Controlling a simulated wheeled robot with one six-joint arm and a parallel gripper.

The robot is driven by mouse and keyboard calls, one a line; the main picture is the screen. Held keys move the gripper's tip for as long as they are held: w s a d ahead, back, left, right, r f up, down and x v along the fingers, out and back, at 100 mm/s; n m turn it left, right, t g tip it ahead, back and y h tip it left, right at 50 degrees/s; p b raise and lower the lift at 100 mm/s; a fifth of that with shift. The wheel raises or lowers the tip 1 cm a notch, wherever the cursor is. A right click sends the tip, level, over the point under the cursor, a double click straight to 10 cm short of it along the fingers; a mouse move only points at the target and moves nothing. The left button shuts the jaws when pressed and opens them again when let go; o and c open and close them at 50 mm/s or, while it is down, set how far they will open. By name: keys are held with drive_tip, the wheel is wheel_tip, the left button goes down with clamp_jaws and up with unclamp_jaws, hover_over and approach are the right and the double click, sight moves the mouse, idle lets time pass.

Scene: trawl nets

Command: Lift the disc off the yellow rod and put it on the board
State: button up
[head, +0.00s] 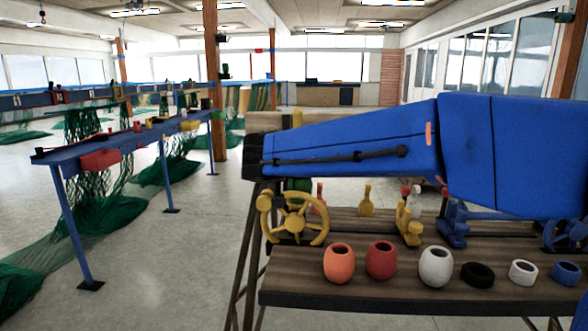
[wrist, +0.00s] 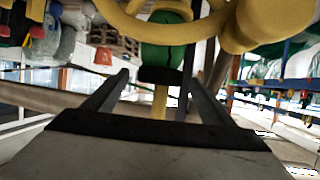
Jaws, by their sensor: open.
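In the wrist view, which looks upside down, a yellow rod (wrist: 159,103) runs between my fingers. A flat black piece, apparently the disc (wrist: 161,75), is around the rod against a rounded green body (wrist: 163,48). My gripper (wrist: 157,72) is open, its dark fingers on either side of the rod and black piece; I cannot tell whether they touch. I cannot tell for certain which surface is the board; a wooden plank top (head: 330,294) is at front right.
An orange pot (head: 338,262), a red pot (head: 381,260), a white pot (head: 436,266) and other rings stand along the plank's front. Yellow and blue fittings are behind. The yellow wheel (wrist: 128,28) is close to my fingers. A blue bench (head: 130,145) with nets stands left; floor lies between.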

drive_tip(key=shift+w, duration=0.2)
drive_tip(key=c, duration=1.2)
drive_tip(key=shift+a+r, duration=0.2)
drive_tip(key=shift+r, duration=10.05)
